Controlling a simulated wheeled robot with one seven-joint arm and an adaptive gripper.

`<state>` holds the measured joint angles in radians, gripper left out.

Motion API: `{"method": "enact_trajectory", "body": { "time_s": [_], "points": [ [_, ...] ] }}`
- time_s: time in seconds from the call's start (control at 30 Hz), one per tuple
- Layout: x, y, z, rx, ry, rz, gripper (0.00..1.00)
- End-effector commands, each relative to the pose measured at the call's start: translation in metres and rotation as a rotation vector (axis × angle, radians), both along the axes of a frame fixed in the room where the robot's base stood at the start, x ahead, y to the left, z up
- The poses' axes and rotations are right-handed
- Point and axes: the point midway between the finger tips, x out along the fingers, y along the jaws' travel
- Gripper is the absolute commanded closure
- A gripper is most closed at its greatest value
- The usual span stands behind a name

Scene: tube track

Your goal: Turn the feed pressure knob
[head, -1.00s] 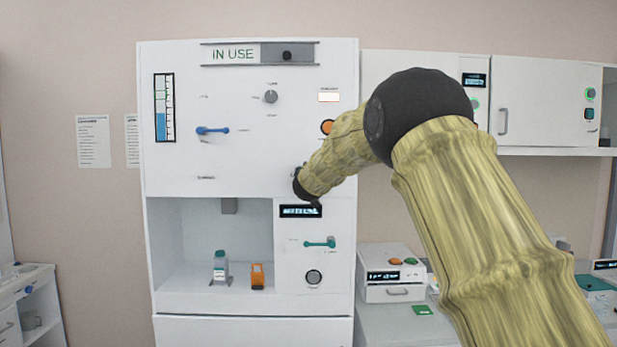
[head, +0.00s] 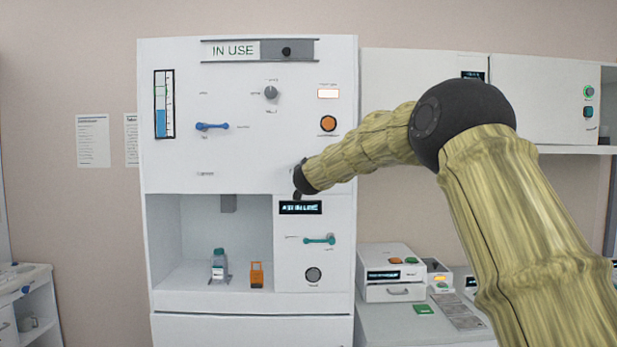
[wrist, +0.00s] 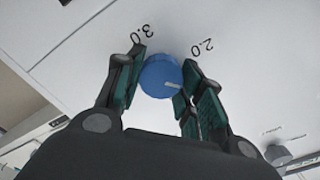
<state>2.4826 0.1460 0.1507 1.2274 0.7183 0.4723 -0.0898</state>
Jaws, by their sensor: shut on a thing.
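A round blue knob (wrist: 157,78) with a pale pointer line shows in the wrist view on the white panel. The printed marks "3.0" and "2.0" stand beyond it, and the pointer faces the lower right of that view. My gripper (wrist: 166,70) has its dark green finger pads on both sides of the knob and is shut on it. In the head view, the dark end of my arm (head: 304,179) is at the lower right of the cabinet's upper panel and hides the knob.
The white cabinet (head: 180,178) also carries a grey knob (head: 271,93), a blue lever (head: 212,126), an orange button (head: 328,123) and a teal lever (head: 320,240). A bottle (head: 219,267) and an orange item (head: 257,275) stand in its bay.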

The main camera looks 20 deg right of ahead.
Motion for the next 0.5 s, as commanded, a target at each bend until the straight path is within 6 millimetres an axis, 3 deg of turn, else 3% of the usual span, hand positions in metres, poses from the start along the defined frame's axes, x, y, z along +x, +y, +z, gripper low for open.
{"method": "enact_trajectory", "body": {
  "time_s": [0.5],
  "points": [
    [-0.0003, -0.0032, -0.005, 0.461, -0.133, -0.002, 0.86]
  ]
}}
